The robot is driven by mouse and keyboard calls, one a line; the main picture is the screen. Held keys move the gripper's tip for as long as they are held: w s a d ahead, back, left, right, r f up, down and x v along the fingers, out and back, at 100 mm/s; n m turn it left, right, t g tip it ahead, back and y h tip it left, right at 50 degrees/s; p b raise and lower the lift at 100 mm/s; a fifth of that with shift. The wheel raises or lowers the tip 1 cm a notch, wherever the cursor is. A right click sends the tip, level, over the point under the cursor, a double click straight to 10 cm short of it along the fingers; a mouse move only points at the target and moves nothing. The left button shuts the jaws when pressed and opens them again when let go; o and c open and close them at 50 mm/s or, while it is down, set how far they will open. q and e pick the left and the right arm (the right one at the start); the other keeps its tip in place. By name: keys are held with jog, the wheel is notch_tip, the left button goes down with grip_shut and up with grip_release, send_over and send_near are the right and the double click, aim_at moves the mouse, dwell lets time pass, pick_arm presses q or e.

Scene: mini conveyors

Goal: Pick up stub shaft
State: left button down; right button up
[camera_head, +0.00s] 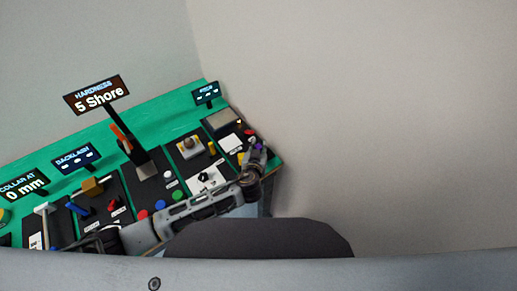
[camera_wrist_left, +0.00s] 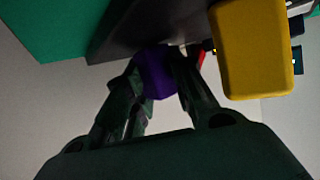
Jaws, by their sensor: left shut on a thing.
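My left gripper (camera_head: 257,154) reaches in over the right end of the green bench. In the left wrist view, its fingers (camera_wrist_left: 157,85) are shut on a purple rounded piece (camera_wrist_left: 156,72). The piece also shows as a small purple spot in the head view (camera_head: 258,147). It appears to be the stub shaft, but the fingers hide its sides and most of its length. A dark surface is close behind it; I cannot tell whether they touch. My right gripper is not in view.
A yellow block (camera_wrist_left: 252,50) is close to the right of the fingers in the wrist view. The green bench (camera_head: 160,114) holds black stations, small coloured parts and a raised sign reading 5 Shore (camera_head: 97,95). Free space lies beyond the bench's right edge.

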aim_at(258, 146)
pick_arm(q)
jog(key=shift+r, duration=4.95)
jog(key=shift+f+b, duration=0.15)
jog(key=shift+b, duration=0.25)
